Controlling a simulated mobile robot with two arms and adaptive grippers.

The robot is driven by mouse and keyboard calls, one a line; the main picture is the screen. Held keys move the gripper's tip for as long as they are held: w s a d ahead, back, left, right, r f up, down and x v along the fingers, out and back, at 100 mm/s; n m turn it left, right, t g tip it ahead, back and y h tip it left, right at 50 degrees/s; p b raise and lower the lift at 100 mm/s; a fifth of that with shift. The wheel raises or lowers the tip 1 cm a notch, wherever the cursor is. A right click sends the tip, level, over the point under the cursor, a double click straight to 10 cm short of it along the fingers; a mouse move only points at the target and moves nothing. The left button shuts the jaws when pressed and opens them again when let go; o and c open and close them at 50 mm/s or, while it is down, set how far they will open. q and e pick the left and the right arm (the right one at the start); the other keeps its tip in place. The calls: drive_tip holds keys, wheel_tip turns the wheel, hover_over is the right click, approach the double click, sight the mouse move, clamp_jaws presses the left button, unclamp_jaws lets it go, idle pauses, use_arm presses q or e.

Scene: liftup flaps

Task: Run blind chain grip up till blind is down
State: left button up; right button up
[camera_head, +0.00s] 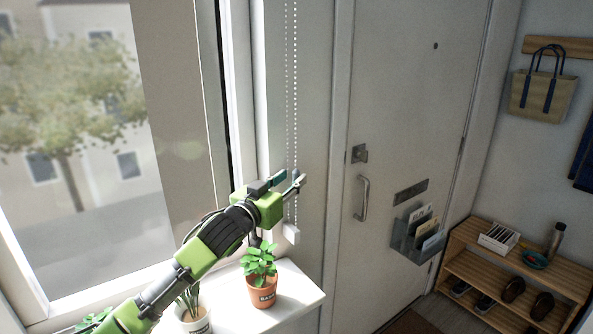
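A beaded chain (295,95) hangs in two strands beside the window frame. A small grey piece on it, which looks like the chain grip (295,173), is at the fingertips of my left gripper (292,180). The gripper's two fingers are apart, with a gap between them, on either side of the chain. I cannot tell whether they touch the grip. A white block (291,233) sits at the chain's lower end, below the gripper. The blind itself is not visible. My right gripper is not in view.
The window (80,150) is at left. Potted plants, one in a terracotta pot (262,291), stand on the white sill (300,286) under my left arm. A door (400,110) with a handle (362,198) and a letter holder (416,240) is at right, near a wooden shoe rack (480,240).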

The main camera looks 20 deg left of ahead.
sight(294, 176)
use_arm(q)
drive_tip(key=w, duration=0.3)
drive_tip(key=shift+d+p, duration=0.3)
drive_tip(key=shift+p, duration=0.05)
drive_tip(key=shift+w, duration=0.25)
drive_tip(key=shift+w+d, duration=0.1)
clamp_jaws()
drive_tip(key=shift+r, duration=0.1)
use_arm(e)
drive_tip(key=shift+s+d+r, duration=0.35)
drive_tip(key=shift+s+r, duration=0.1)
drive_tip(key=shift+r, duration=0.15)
